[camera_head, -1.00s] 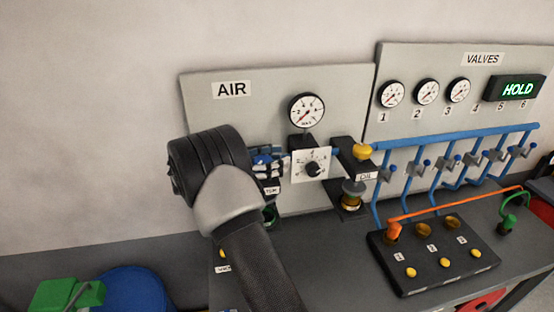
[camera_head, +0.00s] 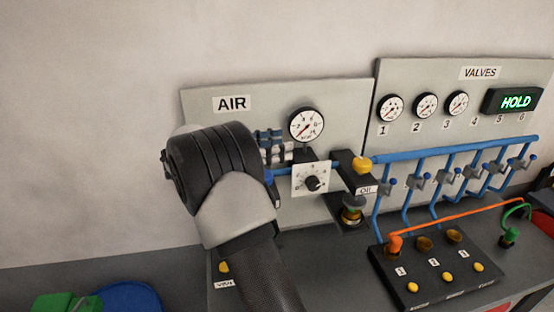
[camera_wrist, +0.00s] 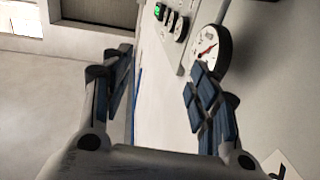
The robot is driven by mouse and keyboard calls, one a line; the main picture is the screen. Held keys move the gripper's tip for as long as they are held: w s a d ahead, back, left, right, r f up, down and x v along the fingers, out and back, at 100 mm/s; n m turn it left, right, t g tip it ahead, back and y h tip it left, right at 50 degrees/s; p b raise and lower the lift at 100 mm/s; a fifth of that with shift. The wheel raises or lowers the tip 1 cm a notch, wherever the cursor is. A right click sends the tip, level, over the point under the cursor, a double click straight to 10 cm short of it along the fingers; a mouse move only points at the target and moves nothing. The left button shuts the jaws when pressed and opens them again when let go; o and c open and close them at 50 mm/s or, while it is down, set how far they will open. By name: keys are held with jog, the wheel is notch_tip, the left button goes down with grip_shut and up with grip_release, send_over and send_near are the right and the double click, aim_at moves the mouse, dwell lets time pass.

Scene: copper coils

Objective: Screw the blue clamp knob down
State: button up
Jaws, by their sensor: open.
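I cannot pick out the blue clamp knob in either view; my arm hides part of the AIR panel's lower left. In the head view my gripper (camera_head: 273,146) is in front of the AIR panel (camera_head: 226,128), left of the round gauge (camera_head: 306,125). In the wrist view its two blue-padded fingers (camera_wrist: 160,72) are spread apart with nothing between them. A short blue pipe (camera_head: 280,173) shows below the fingers, left of the white dial plate (camera_head: 311,179).
A yellow knob (camera_head: 362,164) and the oil cup (camera_head: 352,215) are right of the dial. Blue valve pipes (camera_head: 450,150) stand farther right under a green HOLD display (camera_head: 515,102). A black block (camera_head: 436,272) with an orange hose sits on the bench. A green part (camera_head: 68,303) is at lower left.

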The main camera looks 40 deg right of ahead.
jog(key=shift+r, duration=0.45)
